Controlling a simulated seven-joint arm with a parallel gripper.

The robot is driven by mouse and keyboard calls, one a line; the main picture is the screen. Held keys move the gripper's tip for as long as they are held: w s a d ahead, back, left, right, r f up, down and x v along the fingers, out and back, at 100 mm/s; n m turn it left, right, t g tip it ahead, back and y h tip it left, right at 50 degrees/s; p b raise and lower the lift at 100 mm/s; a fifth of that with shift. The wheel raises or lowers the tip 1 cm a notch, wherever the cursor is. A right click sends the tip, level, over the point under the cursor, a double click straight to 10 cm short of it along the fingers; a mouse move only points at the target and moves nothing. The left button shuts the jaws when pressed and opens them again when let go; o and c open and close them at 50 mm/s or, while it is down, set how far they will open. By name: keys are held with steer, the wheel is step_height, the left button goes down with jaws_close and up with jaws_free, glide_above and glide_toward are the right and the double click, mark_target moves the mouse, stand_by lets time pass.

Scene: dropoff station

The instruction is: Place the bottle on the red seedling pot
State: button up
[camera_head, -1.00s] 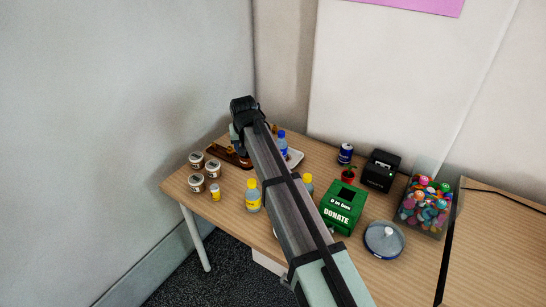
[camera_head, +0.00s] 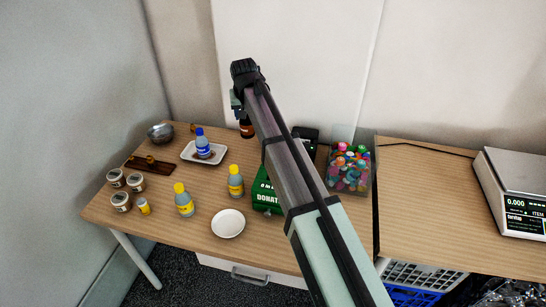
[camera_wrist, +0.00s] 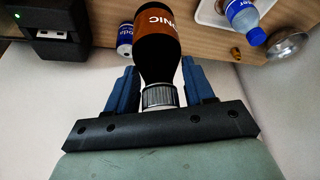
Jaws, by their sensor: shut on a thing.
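My gripper (camera_head: 240,100) is shut on a dark bottle (camera_head: 246,129) with a brown-orange label, holding it in the air above the back of the table. In the wrist view, the fingers of my gripper (camera_wrist: 160,88) close on either side of the bottle's neck, by its grey cap; the dark body of the bottle (camera_wrist: 157,55) extends away from the gripper. The red seedling pot is not visible now; my arm covers the area around the donation box in the head view.
The green donation box (camera_head: 266,192) is partly behind my arm, with a black printer (camera_head: 306,133) and a clear bin of colourful balls (camera_head: 348,172) nearby. A soda can (camera_wrist: 125,40) shows beside the held bottle.

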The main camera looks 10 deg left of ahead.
steer(key=w+d+r, duration=0.2)
steer(key=d+r, duration=0.1)
steer(key=d, duration=0.7)
steer(key=shift+w+m, duration=0.2)
steer(key=shift+m, duration=0.2)
steer(key=shift+s+r+n, duration=0.15)
steer(key=shift+s+n, duration=0.55)
steer(key=shift+s, duration=0.2)
steer(key=shift+s+a+f+n+g+y, duration=0.25)
steer(key=shift+f+n, duration=0.4)
steer(key=shift+f, duration=1.1)
steer(key=shift+s+d+f+n+y, duration=0.1)
steer(key=shift+s+f+n+y, duration=0.35)
steer(key=shift+f, duration=1.3)
steer(key=shift+s+a+f+n+g, duration=0.15)
steer(key=shift+f+n, duration=0.65)
steer(key=shift+f, duration=0.95)
steer(key=shift+f, duration=0.15)
steer(key=o, duration=1.1)
